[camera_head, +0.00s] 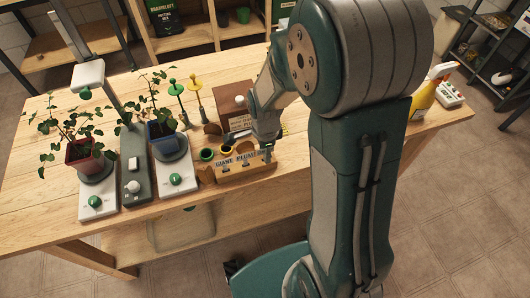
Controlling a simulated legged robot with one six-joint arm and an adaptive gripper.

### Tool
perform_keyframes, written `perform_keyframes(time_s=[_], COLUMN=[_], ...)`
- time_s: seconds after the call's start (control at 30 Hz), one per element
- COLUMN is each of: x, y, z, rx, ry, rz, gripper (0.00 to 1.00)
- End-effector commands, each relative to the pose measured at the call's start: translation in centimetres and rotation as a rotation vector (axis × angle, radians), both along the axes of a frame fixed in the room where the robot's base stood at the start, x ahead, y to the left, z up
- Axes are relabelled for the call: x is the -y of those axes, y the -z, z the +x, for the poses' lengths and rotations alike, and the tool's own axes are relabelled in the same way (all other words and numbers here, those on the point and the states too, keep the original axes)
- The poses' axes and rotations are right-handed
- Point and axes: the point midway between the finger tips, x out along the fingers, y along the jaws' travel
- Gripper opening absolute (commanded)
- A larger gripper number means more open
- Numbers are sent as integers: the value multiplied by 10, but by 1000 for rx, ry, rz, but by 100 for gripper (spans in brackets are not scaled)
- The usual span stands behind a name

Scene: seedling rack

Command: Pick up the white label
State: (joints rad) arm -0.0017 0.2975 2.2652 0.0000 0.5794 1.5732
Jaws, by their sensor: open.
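My gripper (267,150) is above the right end of a wooden rack (245,176) on the table, pointing down. Its jaws are open, though they are small and dark here. The rack's front carries dark lettering that reads partly "GIANT PLUM". Small pots with green and yellow rims sit in the rack's left part. I cannot clearly pick out a separate white label; my gripper and arm hide the rack's right end and what lies behind it. I cannot tell whether the jaws touch anything.
Two potted plants, one in a red pot (84,154) and one in a blue pot (163,138), stand on scales at the left. A grey stand (134,180) is between them. A brown box (234,104) is behind the rack. A yellow spray bottle (424,99) stands at the right.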

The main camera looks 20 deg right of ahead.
Motion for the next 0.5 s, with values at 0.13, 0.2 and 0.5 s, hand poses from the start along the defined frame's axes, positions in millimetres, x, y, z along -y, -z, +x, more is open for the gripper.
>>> perform_keyframes(time_s=[0.13, 0.2, 0.5], x=[0, 0, 0], y=[5, 5, 5], z=[0, 0, 0], rx=[1, 1, 1], ry=[0, -1, -1], rz=[0, 0, 0], gripper=[44, 44, 0])
